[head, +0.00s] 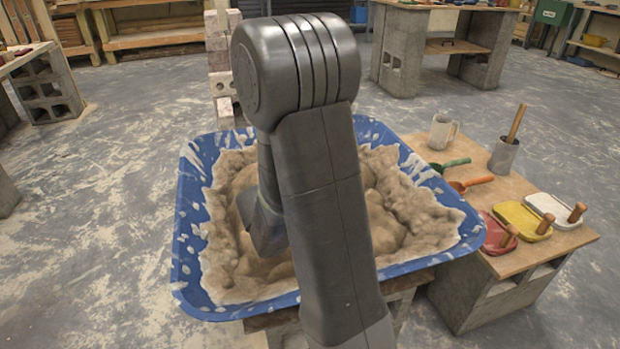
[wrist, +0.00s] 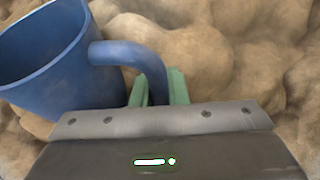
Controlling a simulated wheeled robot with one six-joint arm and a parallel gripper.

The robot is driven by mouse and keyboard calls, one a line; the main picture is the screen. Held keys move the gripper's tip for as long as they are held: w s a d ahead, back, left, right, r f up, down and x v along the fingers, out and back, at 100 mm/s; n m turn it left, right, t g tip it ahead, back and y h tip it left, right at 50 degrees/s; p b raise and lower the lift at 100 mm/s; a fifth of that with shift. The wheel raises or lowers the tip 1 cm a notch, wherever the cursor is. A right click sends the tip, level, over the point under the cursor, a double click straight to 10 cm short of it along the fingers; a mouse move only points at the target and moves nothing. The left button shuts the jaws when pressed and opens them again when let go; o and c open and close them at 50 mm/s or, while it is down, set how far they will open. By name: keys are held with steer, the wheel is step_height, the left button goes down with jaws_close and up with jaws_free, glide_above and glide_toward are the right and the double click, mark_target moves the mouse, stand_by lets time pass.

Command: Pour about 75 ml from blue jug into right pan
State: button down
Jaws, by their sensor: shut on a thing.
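The blue jug (wrist: 75,72) is at the left of the wrist view, over the mortar. Its open mouth faces up in that picture, and its inner wall is blue; I cannot see any contents or tell its exact tilt. My gripper (wrist: 158,90) has green fingers shut on the jug's handle, one on each side. In the head view my arm hides both jug and gripper. I cannot make out a right pan for certain in either view.
A blue tub (head: 190,235) heaped with mortar (head: 400,210) stands below my arm. On the right, a low bench (head: 530,255) holds a pale mug (head: 441,132), a grey pot (head: 503,158) with a stick, green and orange scoops, and red, yellow and white handled floats.

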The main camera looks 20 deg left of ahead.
steer(key=r+g+p, duration=0.1)
steer(key=p, duration=0.2)
steer(key=g+y+p, duration=0.1)
steer(key=p, duration=0.3)
steer(key=w+r+g+p, duration=0.1)
steer(key=p, duration=0.3)
steer(key=shift+d+r+g+y, duration=0.25)
steer(key=shift+r+g+y, duration=0.05)
steer(key=shift+r+y, duration=0.1)
steer(key=shift+m+g+p, duration=0.3)
steer(key=shift+g+p, duration=0.1)
steer(key=shift+p, duration=0.8)
steer(key=r+g+y+p, duration=0.1)
steer(key=p, duration=0.4)
steer(key=shift+s+a+r+p, duration=0.15)
steer(key=shift+s+p, duration=0.05)
steer(key=shift+p, duration=0.1)
steer(key=shift+p, duration=0.3)
steer(key=shift+a+r+g+y+p, duration=0.1)
steer(key=shift+r+g+y+p, duration=0.55)
steer(key=shift+p, duration=1.7)
